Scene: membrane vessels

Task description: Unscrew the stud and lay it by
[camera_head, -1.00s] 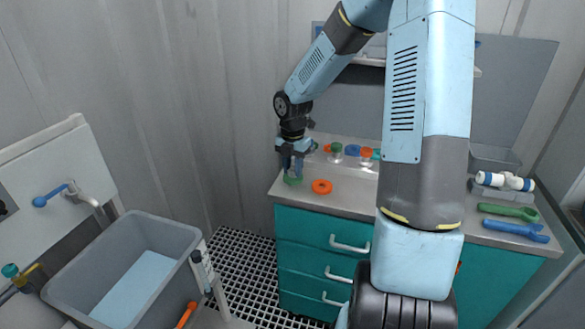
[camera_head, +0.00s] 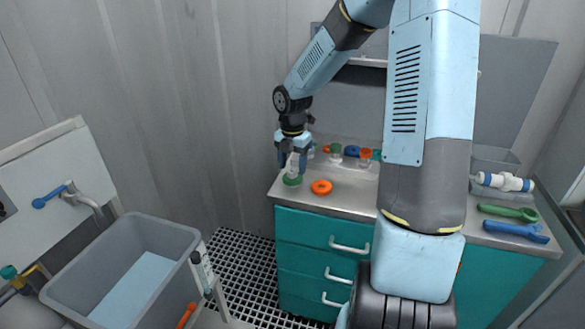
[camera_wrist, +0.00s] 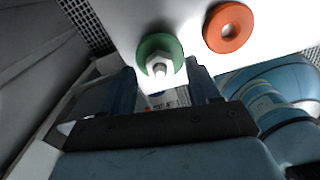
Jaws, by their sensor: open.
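The stud (camera_wrist: 160,67) shows in the wrist view as a pale piece with a hex-shaped end, standing in the middle of a green round flange (camera_wrist: 152,46). In the head view the green flange (camera_head: 292,181) sits at the near left corner of the counter, with a pale upright part above it. My gripper (camera_head: 292,163) is open over it, one finger to each side. In the wrist view my gripper (camera_wrist: 160,70) has its fingertips on both sides of the stud; I cannot tell whether they touch it.
An orange ring (camera_head: 321,187) lies just right of the flange; it also shows in the wrist view (camera_wrist: 229,27). Several small coloured fittings (camera_head: 352,151) stand behind. Green (camera_head: 508,212) and blue (camera_head: 516,231) wrenches lie at the right. A grey basin (camera_head: 130,270) stands left.

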